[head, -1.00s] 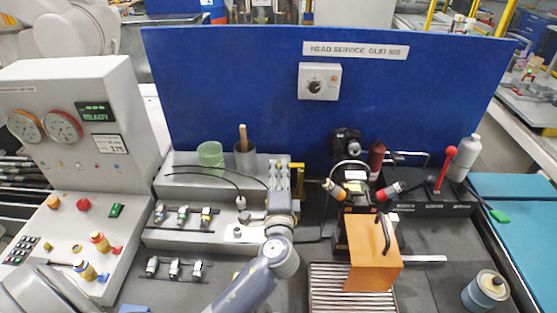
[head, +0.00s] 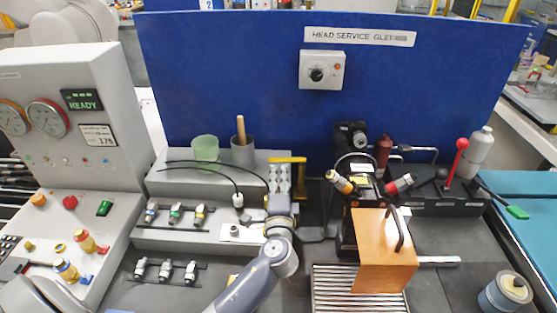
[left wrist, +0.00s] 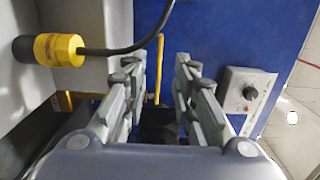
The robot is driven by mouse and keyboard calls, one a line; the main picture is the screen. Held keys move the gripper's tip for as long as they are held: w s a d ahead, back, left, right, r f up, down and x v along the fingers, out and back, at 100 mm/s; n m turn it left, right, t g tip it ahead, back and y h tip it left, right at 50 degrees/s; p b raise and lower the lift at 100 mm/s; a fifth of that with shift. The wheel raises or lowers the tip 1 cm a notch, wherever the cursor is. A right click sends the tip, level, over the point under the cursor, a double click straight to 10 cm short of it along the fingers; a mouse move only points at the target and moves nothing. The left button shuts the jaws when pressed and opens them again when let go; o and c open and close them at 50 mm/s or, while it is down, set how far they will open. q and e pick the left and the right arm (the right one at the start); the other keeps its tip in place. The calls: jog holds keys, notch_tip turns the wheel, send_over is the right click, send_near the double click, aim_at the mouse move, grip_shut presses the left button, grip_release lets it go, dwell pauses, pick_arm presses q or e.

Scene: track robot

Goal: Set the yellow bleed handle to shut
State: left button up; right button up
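The yellow bleed handle (head: 289,160) is at the back of the bench by the foot of the blue panel. In the head view it shows as a yellow bar running sideways, with a short upright part at its right end. My left gripper (head: 279,182) points toward the panel, just in front of and below the handle, and hides part of that spot. In the left wrist view the fingers (left wrist: 160,95) are apart with nothing between their tips. The yellow handle (left wrist: 159,70) shows as a thin bar beyond the gap; contact cannot be told. My right gripper is not in view.
A black cable with a yellow connector (left wrist: 58,50) crosses close by in the left wrist view. The green cup (head: 205,149) and grey cup (head: 243,152) stand left of the handle. An orange block (head: 384,262) and black fixture stand to the right. A control console (head: 50,150) is at left.

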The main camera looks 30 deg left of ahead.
aim_at(278, 159)
pick_arm(q)
jog(key=p+x, duration=0.1)
jog(key=x, duration=0.6)
jog(key=shift+w+a+f+p, duration=0.1)
jog(key=shift+w+a+p, duration=0.25)
jog(key=shift+w, duration=0.2)
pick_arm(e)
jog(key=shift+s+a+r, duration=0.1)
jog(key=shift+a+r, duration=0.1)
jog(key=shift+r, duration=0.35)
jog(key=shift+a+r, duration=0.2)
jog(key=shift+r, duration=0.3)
pick_arm(q)
jog(key=shift+c, duration=0.6)
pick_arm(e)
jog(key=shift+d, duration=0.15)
pick_arm(q)
jog(key=c, duration=0.5)
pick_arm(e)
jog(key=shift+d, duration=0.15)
